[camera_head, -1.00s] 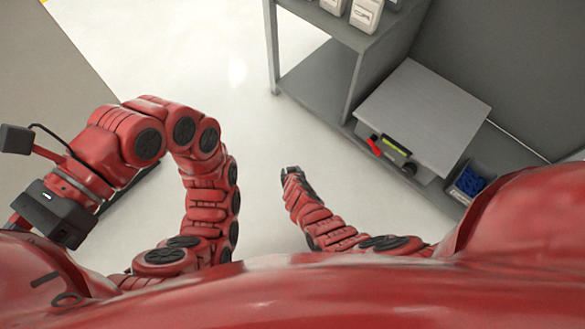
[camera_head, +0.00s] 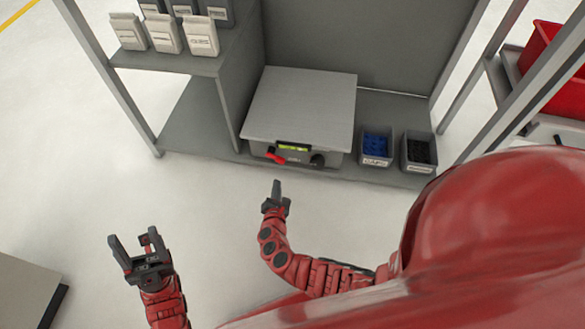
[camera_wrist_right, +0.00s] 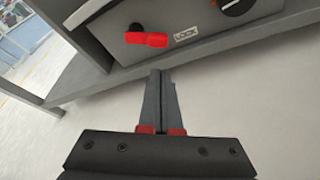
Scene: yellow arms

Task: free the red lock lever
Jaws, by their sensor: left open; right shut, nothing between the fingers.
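The red lock lever (camera_head: 275,155) sits on the front face of a grey box (camera_head: 300,105) on the low shelf. In the right wrist view the red lever (camera_wrist_right: 147,39) lies roughly level, beside a "LOCK" label (camera_wrist_right: 185,34). My right gripper (camera_head: 276,184) is shut and empty, in front of the lever and apart from it. In the right wrist view its fingertips (camera_wrist_right: 160,75) are together, below the lever. My left gripper (camera_head: 132,242) is open and empty, further left over the floor.
A green-yellow strip (camera_head: 293,148) and a dark knob (camera_head: 318,159) are on the box front. Bins with blue (camera_head: 376,147) and black (camera_head: 418,152) parts stand to the right. White containers (camera_head: 163,33) sit on the upper shelf. Floor before the shelf is clear.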

